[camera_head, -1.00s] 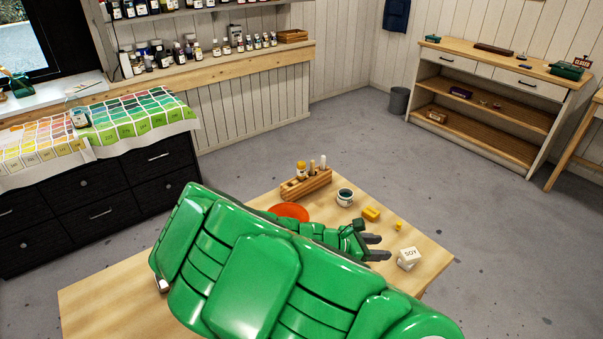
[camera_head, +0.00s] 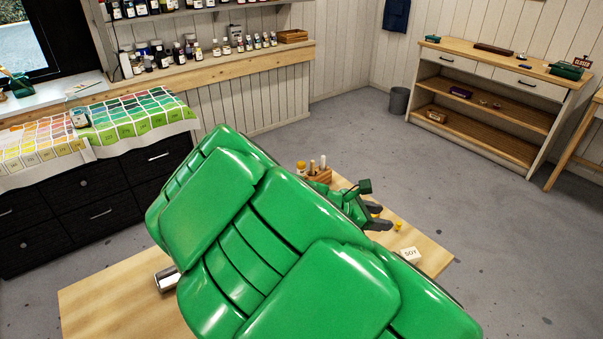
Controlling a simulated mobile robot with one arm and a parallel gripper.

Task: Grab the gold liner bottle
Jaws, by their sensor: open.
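A wooden rack (camera_head: 322,178) stands at the far side of the work table and is partly hidden by my green arm. A small bottle with a yellow-gold top (camera_head: 301,168) stands at its left end, with other slim upright items beside it. This may be the gold liner bottle; no label is readable. My gripper (camera_head: 385,216) is open and appears empty, to the right of and nearer than the rack, apart from the bottle. The arm hides much of the table, including the orange dish and the teal jar seen earlier.
A small yellow object (camera_head: 398,226) and a white SOY block (camera_head: 411,254) lie by the gripper on the wooden table (camera_head: 105,300). A silvery cylinder (camera_head: 167,280) shows at the left of my arm. Shelves of bottles (camera_head: 200,50) line the back wall.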

